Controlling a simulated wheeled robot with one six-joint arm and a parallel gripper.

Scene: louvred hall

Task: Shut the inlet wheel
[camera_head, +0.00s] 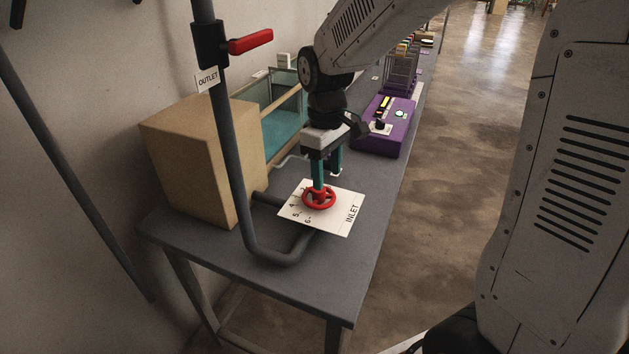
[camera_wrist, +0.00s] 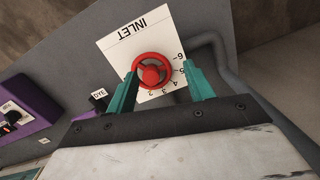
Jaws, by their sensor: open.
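The red inlet wheel (camera_head: 319,198) sits on a white plate (camera_head: 341,222) marked INLET, with numbers along one edge, on the grey table. In the wrist view the wheel (camera_wrist: 152,70) shows its red hub and spokes. My gripper (camera_head: 320,178) is open above the wheel, pointing down. In the wrist view my gripper (camera_wrist: 164,76) has its teal fingers on either side of the wheel. The left finger overlaps the wheel's rim; the right finger is apart from it. I cannot tell whether the left one touches. The wheel's pointer is not clear.
A grey pipe (camera_head: 234,165) rises on the left to a red-handled valve (camera_head: 250,42) labelled OUTLET. A tan box (camera_head: 190,160) and a glass tank (camera_head: 285,130) stand behind the plate. A purple box (camera_head: 383,128) stands farther along the table (camera_head: 305,278). The floor at right is clear.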

